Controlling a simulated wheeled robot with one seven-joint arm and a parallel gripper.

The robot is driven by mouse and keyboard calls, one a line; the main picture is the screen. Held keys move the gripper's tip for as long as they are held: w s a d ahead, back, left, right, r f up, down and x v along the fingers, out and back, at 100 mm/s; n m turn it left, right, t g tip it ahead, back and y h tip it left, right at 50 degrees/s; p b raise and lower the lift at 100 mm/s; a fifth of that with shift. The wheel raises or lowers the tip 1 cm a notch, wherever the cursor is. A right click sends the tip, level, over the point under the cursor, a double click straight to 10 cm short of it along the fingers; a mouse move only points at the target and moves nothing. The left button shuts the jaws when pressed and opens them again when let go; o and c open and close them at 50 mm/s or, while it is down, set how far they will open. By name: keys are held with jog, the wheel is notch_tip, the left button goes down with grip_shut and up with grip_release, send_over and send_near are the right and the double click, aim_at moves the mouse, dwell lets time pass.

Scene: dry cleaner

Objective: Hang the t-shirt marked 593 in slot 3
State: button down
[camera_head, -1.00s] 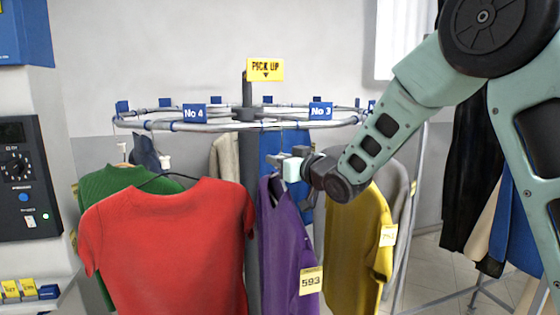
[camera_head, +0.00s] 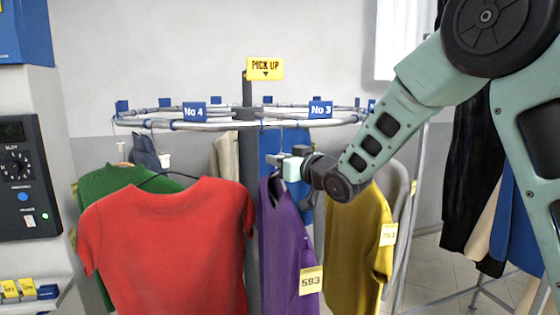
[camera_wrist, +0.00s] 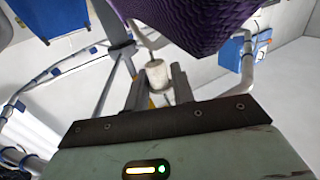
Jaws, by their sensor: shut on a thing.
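The purple t-shirt (camera_head: 283,235) carries a yellow tag (camera_head: 310,281) marked 593. It hangs upright below my gripper (camera_head: 284,163), just under the ring rail. In the wrist view, my gripper (camera_wrist: 158,88) is shut on the pale hanger neck (camera_wrist: 158,77), with the purple cloth (camera_wrist: 195,22) beyond it. The blue sign No 3 (camera_head: 320,111) is on the rail (camera_head: 300,124), a little right of and above my gripper. A thin hook shows at the rail above my gripper; I cannot tell whether it rests on the rail.
A red t-shirt (camera_head: 168,245) hangs at the left, by the sign No 4 (camera_head: 194,112). A green shirt (camera_head: 100,187) is behind it. A yellow t-shirt (camera_head: 356,240) hangs close on the right, below my wrist. The centre post (camera_head: 247,95) bears a pick up sign (camera_head: 265,69).

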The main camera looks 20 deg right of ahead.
dwell(0.4)
jog(key=c, duration=1.1)
grip_release()
jog(key=shift+s+f, duration=0.1)
jog(key=b+v, duration=0.6)
jog(key=v, duration=1.1)
jog(key=shift+s+d, duration=0.1)
jog(key=shift+d, duration=0.05)
